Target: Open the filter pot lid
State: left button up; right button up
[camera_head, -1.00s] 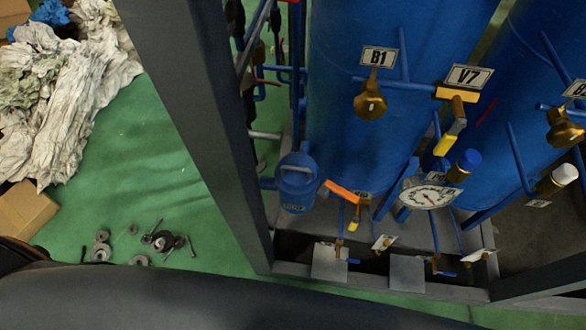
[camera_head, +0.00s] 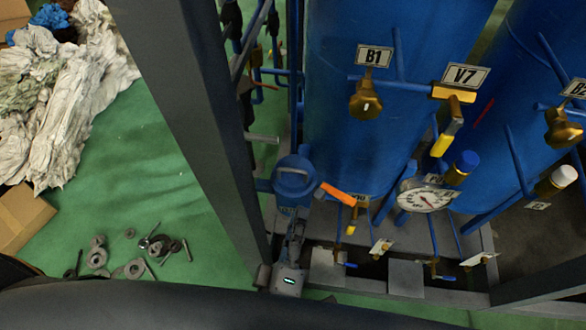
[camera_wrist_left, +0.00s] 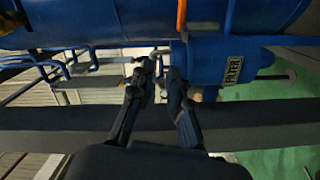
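The filter pot (camera_head: 294,185) is a small blue cylinder with a handle across its lid (camera_head: 297,165), mounted left of the big blue tank. In the left wrist view the pot (camera_wrist_left: 215,68) lies on its side in the picture, with its FILTER label showing. My left gripper (camera_head: 294,228) is just below the pot in the head view, reaching up from the frame's lower edge. In the wrist view its two fingers (camera_wrist_left: 160,78) are apart, close to the lid end of the pot. I cannot tell whether they touch it. My right gripper is not in view.
A dark frame post (camera_head: 195,120) stands left of the pot. An orange-handled valve (camera_head: 338,195) and a gauge (camera_head: 427,198) are to the right. Loose metal parts (camera_head: 133,268) and a crumpled pale sheet (camera_head: 55,110) lie on the green floor.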

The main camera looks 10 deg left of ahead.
aim_at(293, 171)
pick_arm(q)
jog(key=s+a+r+n+g+y, duration=0.1)
jog(key=s+a+r+n+g, duration=0.1)
jog(key=s+r+n, duration=0.15)
jog(key=shift+n, duration=0.45)
jog(key=w, duration=0.4)
jog(key=w+f, duration=0.1)
jog(key=w, duration=0.4)
jog(key=w+f+p, duration=0.1)
jog(key=w, duration=0.4)
jog(key=shift+a, duration=0.25)
grip_shut()
